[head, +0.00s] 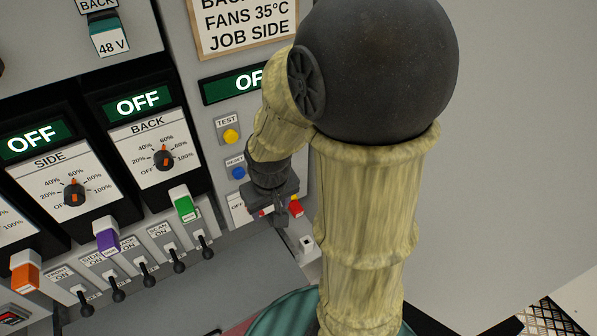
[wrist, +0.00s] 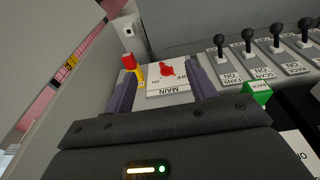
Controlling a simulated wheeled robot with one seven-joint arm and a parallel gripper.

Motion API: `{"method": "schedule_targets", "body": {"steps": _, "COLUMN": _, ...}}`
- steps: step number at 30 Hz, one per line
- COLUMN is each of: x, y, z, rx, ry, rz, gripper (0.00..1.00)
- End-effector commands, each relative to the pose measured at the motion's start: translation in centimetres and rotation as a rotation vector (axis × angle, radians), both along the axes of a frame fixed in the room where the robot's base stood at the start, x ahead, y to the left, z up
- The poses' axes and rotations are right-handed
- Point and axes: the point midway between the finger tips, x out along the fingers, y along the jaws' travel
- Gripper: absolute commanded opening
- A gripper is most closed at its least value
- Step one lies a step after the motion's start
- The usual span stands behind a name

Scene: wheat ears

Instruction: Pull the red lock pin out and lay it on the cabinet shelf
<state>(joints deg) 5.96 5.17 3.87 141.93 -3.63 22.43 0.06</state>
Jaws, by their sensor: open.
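The red lock pin (wrist: 128,62) appears as a red knob on a yellow part, at the left edge of the MAIN switch plate in the wrist view. It also shows as a red piece (head: 296,208) just right of my gripper in the head view. The white MAIN plate (wrist: 170,87) carries a red rotary handle (wrist: 167,69). My gripper (wrist: 162,78) is open and empty, its dark fingers on either side of the plate, with the pin beside the left finger. In the head view, my gripper (head: 280,213) hides most of the plate. I cannot tell which surface is the shelf.
Black toggle switches (head: 148,268) line the panel left of my gripper, with a green tag (head: 184,206) and a purple tag (head: 107,238). A small pale block with a dark hole (head: 307,244) is near the pin. A grey wall fills the right side.

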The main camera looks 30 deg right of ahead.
Motion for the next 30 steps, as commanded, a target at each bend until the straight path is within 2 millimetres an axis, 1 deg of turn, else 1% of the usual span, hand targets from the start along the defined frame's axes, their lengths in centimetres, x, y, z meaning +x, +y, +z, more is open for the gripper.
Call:
{"method": "schedule_targets", "body": {"steps": 1, "x": 1.1, "y": -1.0, "z": -0.2, "rx": -0.006, "ry": 0.023, "rz": -0.003, "gripper": 0.56}}
{"method": "schedule_targets", "body": {"steps": 3, "x": 2.6, "y": -2.4, "z": -0.7, "rx": -0.015, "ry": 0.058, "rz": 0.005, "gripper": 0.56}}
{"method": "schedule_targets", "body": {"steps": 5, "x": 4.0, "y": -3.8, "z": -1.3, "rx": -0.018, "ry": 0.088, "rz": 0.011, "gripper": 0.56}}
{"method": "schedule_targets", "body": {"steps": 9, "x": 6.8, "y": -7.3, "z": -3.0, "rx": -0.007, "ry": 0.144, "rz": 0.018, "gripper": 0.56}}
{"method": "schedule_targets", "body": {"steps": 12, "x": 8.3, "y": -9.8, "z": -4.0, "rx": 0.008, "ry": 0.168, "rz": 0.017, "gripper": 0.56}}
{"method": "schedule_targets", "body": {"steps": 15, "x": 9.2, "y": -11.6, "z": -4.8, "rx": 0.02, "ry": 0.179, "rz": 0.016, "gripper": 0.56}}
{"method": "schedule_targets", "body": {"steps": 19, "x": 9.7, "y": -12.5, "z": -5.2, "rx": 0.026, "ry": 0.184, "rz": 0.016, "gripper": 0.56}}
{"method": "schedule_targets", "body": {"steps": 30, "x": 9.7, "y": -12.5, "z": -5.4, "rx": 0.025, "ry": 0.184, "rz": 0.017, "gripper": 0.56}}
